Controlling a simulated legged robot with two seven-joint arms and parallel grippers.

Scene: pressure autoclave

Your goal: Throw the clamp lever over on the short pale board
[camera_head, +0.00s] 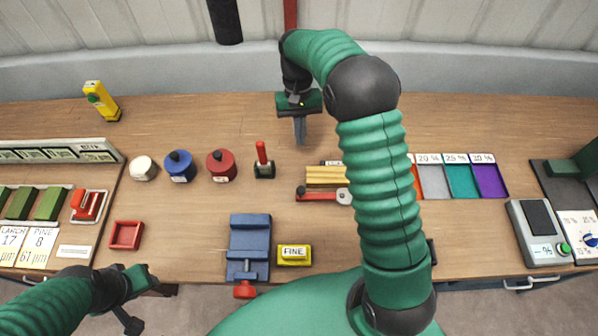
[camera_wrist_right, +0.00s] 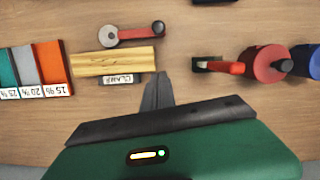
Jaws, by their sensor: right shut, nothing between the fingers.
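The short pale board (camera_head: 322,174) is a yellowish wooden block near the middle of the table, partly hidden by my right arm. It also shows in the right wrist view (camera_wrist_right: 115,60), with a CLAMP label (camera_wrist_right: 108,80) along its edge. A red bar with a grey round end (camera_head: 322,195) lies along its near side (camera_wrist_right: 131,35). A red handle stands upright on a black base (camera_head: 263,161) left of the board. My right gripper (camera_head: 299,138) is shut and empty, pointing down beyond the board and apart from it. My left gripper (camera_head: 130,288) is at the table's front left edge; its fingers are unclear.
Red (camera_head: 221,165) and blue (camera_head: 180,166) round pots stand left of the red handle. A blue vise (camera_head: 249,248) and a yellow FINE block (camera_head: 294,254) are in front. Coloured trays (camera_head: 461,178) lie to the right. The table behind the pots is clear.

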